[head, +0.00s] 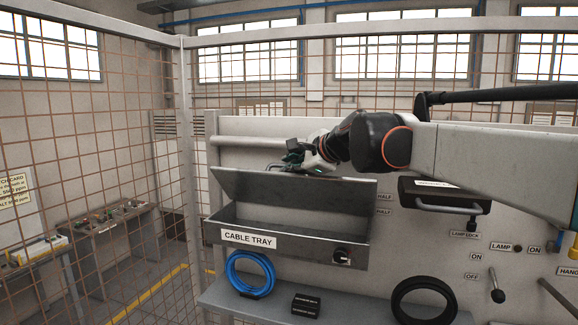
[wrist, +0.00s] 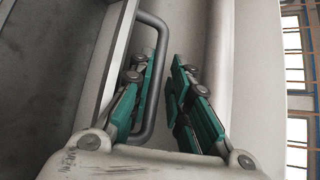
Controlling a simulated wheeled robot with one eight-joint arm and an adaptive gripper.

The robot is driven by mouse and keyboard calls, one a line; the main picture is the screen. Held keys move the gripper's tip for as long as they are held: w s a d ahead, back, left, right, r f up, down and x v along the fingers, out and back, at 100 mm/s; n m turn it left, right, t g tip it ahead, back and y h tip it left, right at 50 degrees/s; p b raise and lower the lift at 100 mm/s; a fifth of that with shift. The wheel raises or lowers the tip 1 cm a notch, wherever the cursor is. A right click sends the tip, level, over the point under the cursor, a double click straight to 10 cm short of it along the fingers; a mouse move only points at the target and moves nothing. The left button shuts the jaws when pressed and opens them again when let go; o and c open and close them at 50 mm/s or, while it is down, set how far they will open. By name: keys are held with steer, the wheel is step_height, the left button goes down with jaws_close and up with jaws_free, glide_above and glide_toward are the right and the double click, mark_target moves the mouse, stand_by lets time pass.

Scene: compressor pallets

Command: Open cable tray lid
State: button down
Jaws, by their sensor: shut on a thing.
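The grey metal cable tray (head: 300,241) is fixed to the panel, with a white CABLE TRAY label on its front. Its lid (head: 295,190) stands raised and tilted back, so the trough shows open and looks empty. My gripper (head: 297,160) is at the lid's upper edge. In the wrist view, the grey lid handle (wrist: 157,75) runs between the green-sided fingers of my gripper (wrist: 161,68). My gripper is shut on this handle, which lies close to the left finger.
A round grey bar (head: 245,143) runs just behind the lid. A shelf (head: 340,309) below holds a blue cable coil (head: 249,274), a black block (head: 306,305) and a black coil (head: 424,300). A black handled box (head: 442,193) is at right. Mesh fencing (head: 90,140) stands left.

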steer(key=shift+w+d+r, duration=0.15)
steer(key=shift+w+r, duration=0.05)
steer(key=shift+w, duration=0.05)
steer(key=c, duration=2)
jaws_free()
steer(key=shift+o, duration=0.2)
steer(key=shift+f, duration=0.1)
